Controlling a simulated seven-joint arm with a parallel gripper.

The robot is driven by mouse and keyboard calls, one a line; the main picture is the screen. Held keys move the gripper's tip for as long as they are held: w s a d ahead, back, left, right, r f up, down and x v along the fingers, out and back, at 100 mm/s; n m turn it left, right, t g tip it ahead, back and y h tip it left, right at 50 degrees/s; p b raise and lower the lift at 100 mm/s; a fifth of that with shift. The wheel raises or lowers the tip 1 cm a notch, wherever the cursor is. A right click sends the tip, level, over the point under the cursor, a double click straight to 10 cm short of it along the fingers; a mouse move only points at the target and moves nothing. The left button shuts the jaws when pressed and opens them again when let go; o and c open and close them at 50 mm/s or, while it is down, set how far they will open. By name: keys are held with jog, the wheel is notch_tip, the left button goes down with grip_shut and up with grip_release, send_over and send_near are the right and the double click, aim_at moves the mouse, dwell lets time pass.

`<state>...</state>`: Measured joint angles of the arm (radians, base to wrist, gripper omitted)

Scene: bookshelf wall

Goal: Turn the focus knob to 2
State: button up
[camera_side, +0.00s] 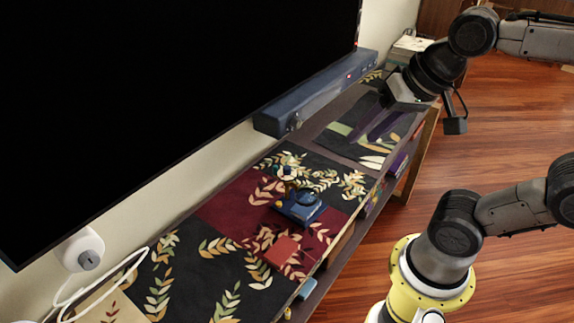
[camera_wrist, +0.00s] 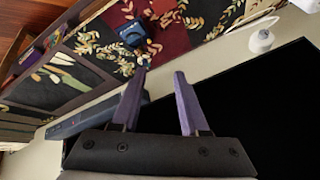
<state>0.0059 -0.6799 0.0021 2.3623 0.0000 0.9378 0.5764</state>
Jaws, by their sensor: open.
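Three things could carry the focus knob, and I cannot tell which one does. A small blue device (camera_side: 300,207) with a yellowish upper part stands on the patterned shelf top; it also shows in the wrist view (camera_wrist: 132,33). A dark blue bar (camera_side: 320,92) under the screen has a round knob (camera_side: 294,122) on its near end. A white round wall unit (camera_side: 80,247) at the lower left has a grey knob (camera_side: 89,260). No scale or number is readable. My gripper (camera_side: 365,136) is open and empty, with purple fingers (camera_wrist: 160,74), above the shelf's far part, apart from all three.
A large black screen (camera_side: 170,90) hangs over the shelf. A red book-like block (camera_side: 283,251) and a light blue item (camera_side: 307,288) lie near the shelf's front edge. A white cable (camera_side: 115,272) runs at the lower left. Wooden floor (camera_side: 510,130) is open at right.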

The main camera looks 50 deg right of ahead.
jog(key=w+d+r+m+g, duration=0.1)
jog(key=w+d+r+m, duration=0.15)
jog(key=w+m, duration=0.55)
jog(key=m+g, duration=0.5)
jog(key=m, duration=0.2)
send_over(287, 167)
notch_tip(287, 167, down, 18)
notch_tip(287, 167, down, 12)
jog(key=shift+f, duration=0.2)
grip_shut()
